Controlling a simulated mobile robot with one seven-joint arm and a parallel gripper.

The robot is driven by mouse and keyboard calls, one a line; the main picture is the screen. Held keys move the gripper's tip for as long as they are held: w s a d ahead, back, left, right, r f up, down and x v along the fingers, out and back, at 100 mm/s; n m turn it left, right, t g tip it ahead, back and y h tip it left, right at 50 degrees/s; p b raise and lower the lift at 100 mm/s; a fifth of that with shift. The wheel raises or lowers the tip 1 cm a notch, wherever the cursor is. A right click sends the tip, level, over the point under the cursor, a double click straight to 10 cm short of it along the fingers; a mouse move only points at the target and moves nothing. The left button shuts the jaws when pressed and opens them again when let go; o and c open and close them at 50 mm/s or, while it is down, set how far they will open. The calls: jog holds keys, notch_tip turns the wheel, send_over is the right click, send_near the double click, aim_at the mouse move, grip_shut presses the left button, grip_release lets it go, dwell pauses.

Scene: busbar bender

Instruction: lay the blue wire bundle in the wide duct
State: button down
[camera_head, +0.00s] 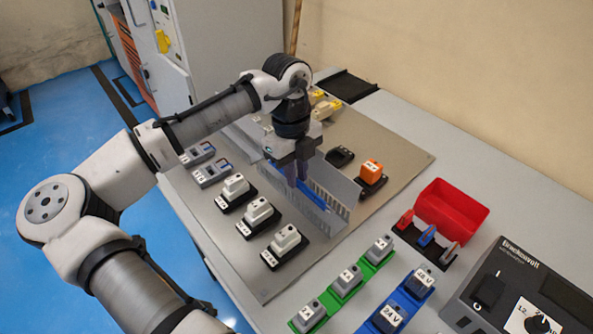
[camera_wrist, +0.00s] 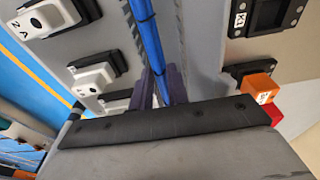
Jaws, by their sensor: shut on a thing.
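The blue wire bundle (camera_head: 313,196) is long and thin and runs along the grey slotted duct (camera_head: 345,186) on the mounting plate. My gripper (camera_head: 301,180) points down over the duct and is shut on the bundle. In the wrist view the bundle (camera_wrist: 151,42) passes between the purple-grey fingers (camera_wrist: 160,88) and lines up with the duct, whose slotted walls (camera_wrist: 180,42) show on both sides. I cannot tell whether the bundle touches the duct floor. My fingers and the duct wall hide part of it.
Several white-topped modules (camera_head: 258,212) stand left of the duct. An orange block (camera_head: 372,172) on a black base stands right of it. A red bin (camera_head: 451,211), a Brackenvolt device (camera_head: 520,300) and green-railed terminals (camera_head: 346,280) are nearer the front. The plate's right part is mostly bare.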

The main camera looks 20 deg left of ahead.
jog(key=c, duration=1.3)
grip_release()
jog(key=r, duration=0.4)
jog(key=a+r, duration=0.1)
jog(key=r, duration=0.4)
jog(key=w+r, duration=0.1)
jog(key=r, duration=0.3)
jog(key=shift+a+r, duration=0.15)
jog(key=shift+r, duration=0.25)
